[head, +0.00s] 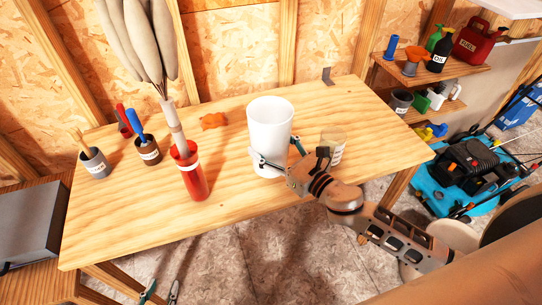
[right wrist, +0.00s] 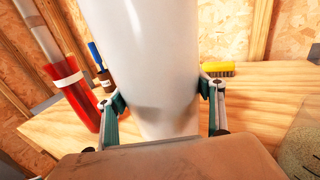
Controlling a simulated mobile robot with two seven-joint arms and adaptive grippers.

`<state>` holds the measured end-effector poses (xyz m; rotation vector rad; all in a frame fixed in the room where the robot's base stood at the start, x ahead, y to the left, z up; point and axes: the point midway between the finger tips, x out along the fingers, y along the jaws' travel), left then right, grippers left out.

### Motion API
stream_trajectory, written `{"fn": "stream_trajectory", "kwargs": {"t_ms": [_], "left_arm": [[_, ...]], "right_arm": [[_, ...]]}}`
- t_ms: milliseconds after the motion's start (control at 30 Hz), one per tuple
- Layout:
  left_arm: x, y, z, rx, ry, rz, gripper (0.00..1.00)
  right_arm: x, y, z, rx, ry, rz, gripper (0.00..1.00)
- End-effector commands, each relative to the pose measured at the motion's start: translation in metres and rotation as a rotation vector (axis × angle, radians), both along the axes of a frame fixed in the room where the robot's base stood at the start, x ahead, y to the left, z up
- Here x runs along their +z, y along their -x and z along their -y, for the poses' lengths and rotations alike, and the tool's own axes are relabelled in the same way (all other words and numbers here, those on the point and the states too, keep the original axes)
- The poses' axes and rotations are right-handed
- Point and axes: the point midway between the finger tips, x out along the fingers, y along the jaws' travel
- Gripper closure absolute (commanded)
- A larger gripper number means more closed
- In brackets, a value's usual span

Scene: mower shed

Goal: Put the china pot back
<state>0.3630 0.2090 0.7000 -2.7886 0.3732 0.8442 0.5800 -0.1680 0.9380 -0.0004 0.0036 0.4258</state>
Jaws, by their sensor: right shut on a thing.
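The china pot (head: 268,128) is a tall, plain white cylinder at the middle of the wooden table (head: 110,225). My right gripper (head: 272,160) is shut on its lower part, a finger on each side. In the right wrist view the pot (right wrist: 145,60) stands upright between the teal fingers (right wrist: 165,100). I cannot tell whether its base touches the table. My left gripper (head: 164,286) is at the bottom edge of the head view, below the table's front edge. Its two fingers are apart with nothing between them.
A red holder (head: 190,175) with tall grey stems stands left of the pot. Labelled cups (head: 148,150) (head: 96,163) with handles are further left. A glass jar (head: 332,143) is close on the right. A brush (right wrist: 218,69) lies behind the pot. Shelves (head: 440,75) hold bottles and a fuel can.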

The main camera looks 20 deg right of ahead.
Motion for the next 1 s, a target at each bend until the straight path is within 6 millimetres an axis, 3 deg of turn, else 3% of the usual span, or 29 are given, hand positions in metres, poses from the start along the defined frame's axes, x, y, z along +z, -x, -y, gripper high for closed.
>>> {"fn": "stream_trajectory", "kwargs": {"t_ms": [267, 767, 800, 833, 1000], "left_arm": [[-0.008, -0.002, 0.011, -0.017, 0.015, 0.017, 0.65], [-0.015, -0.001, 0.008, -0.016, 0.009, 0.014, 0.65], [-0.015, -0.001, 0.008, -0.016, 0.008, 0.012, 0.65], [-0.015, -0.001, 0.008, -0.016, 0.007, 0.010, 0.65], [-0.017, 0.000, 0.007, -0.016, 0.006, 0.008, 0.65]], "right_arm": [[-0.037, 0.000, 0.000, -0.002, -0.004, -0.001, 0.73], [-0.044, 0.000, 0.000, -0.001, 0.000, 0.001, 0.73], [-0.045, 0.000, 0.000, -0.001, 0.001, -0.002, 0.25], [-0.045, 0.000, 0.000, -0.001, 0.001, -0.002, 0.17], [-0.044, 0.000, 0.000, -0.001, 0.000, -0.002, 0.16]]}}
